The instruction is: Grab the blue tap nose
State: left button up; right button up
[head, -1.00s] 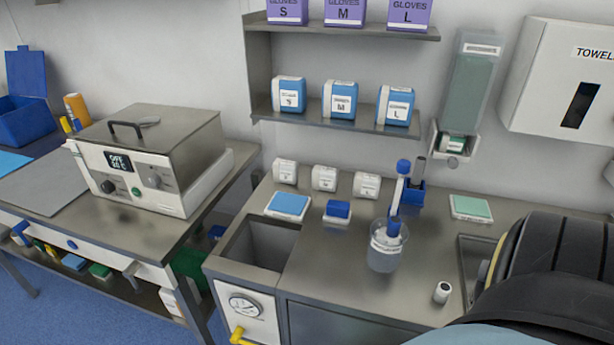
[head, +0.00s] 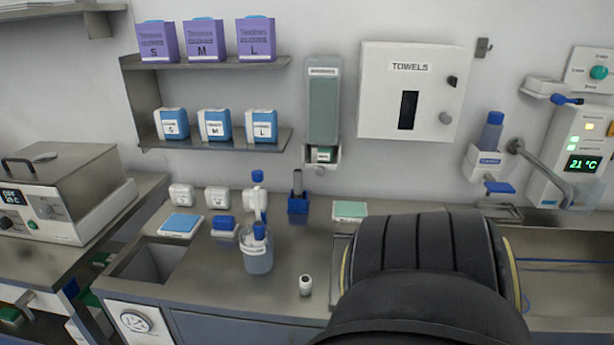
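Several blue parts show on the fittings at the right wall, and I cannot tell for sure which is the tap nose. A blue flat piece (head: 499,187) sticks out below a small white wall unit with a blue bottle (head: 491,131). Another blue piece (head: 567,99) sits under a white box higher up. A grey curved metal pipe (head: 541,168) runs beside the white unit with a green 21 °C display (head: 584,163). A large black ribbed part, apparently my own arm, covers the lower middle. Neither gripper's fingertips show.
A steel counter (head: 205,278) holds a beaker (head: 257,253) with a blue-topped item, a small white cup (head: 305,285) and a green pad (head: 350,210). A sink basin (head: 575,290) lies at right. A towel box (head: 410,92) hangs above.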

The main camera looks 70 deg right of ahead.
aim_at(258, 226)
jog(key=k, duration=0.3)
jog(key=z, duration=0.85)
